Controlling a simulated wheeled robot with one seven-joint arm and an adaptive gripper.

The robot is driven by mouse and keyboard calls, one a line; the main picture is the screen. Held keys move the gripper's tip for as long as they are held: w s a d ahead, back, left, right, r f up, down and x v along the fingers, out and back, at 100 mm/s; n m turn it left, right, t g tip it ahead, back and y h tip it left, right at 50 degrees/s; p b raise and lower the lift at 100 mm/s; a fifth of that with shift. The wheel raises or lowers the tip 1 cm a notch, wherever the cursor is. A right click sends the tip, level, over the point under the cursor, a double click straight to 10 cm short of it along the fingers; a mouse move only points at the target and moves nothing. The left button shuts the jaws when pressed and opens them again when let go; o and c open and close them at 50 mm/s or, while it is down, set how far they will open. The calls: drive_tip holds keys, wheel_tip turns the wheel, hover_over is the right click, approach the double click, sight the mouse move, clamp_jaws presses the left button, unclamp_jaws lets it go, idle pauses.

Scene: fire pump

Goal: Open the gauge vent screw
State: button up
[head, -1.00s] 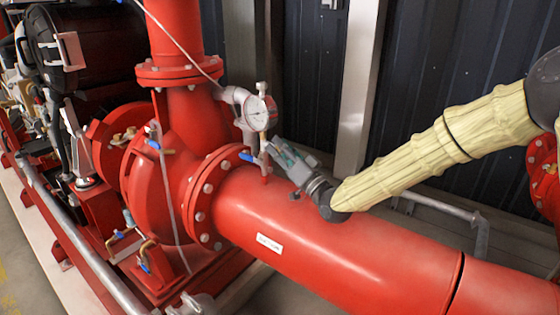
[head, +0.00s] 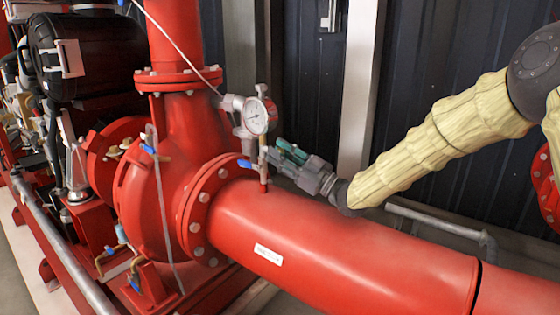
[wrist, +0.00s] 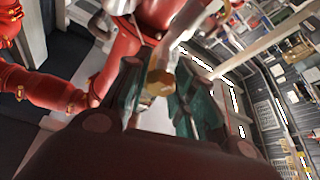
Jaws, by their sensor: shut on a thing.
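A round white-faced pressure gauge (head: 256,116) stands above the big red pipe, on a thin brass stem (head: 263,150) with a blue lever (head: 244,164) at its left. My gripper (head: 272,151) reaches in from the right, its teal fingers at the stem just below the gauge. In the wrist view, the two teal fingers of my gripper (wrist: 161,88) are on either side of a brass piece (wrist: 160,78), and are shut on it. It appears to be the gauge vent screw. The fingers hide part of it, and its turn position cannot be told.
The red pipe (head: 330,240) runs close below my gripper. The red pump casing (head: 150,205) and bolted flange (head: 205,215) are at the left. A dark corrugated wall (head: 310,75) and pale post (head: 358,90) stand behind.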

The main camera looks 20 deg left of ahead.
drive_tip(key=shift+f+n+g+b, duration=0.1)
drive_tip(key=shift+n+g+b, duration=0.3)
drive_tip(key=shift+n+g, duration=0.65)
drive_tip(key=shift+n+t, duration=0.25)
drive_tip(key=shift+n, duration=0.3)
drive_tip(key=o, duration=1)
drive_tip(key=shift+o, duration=0.2)
drive_tip(key=v, duration=0.7)
drive_tip(key=shift+d, duration=0.25)
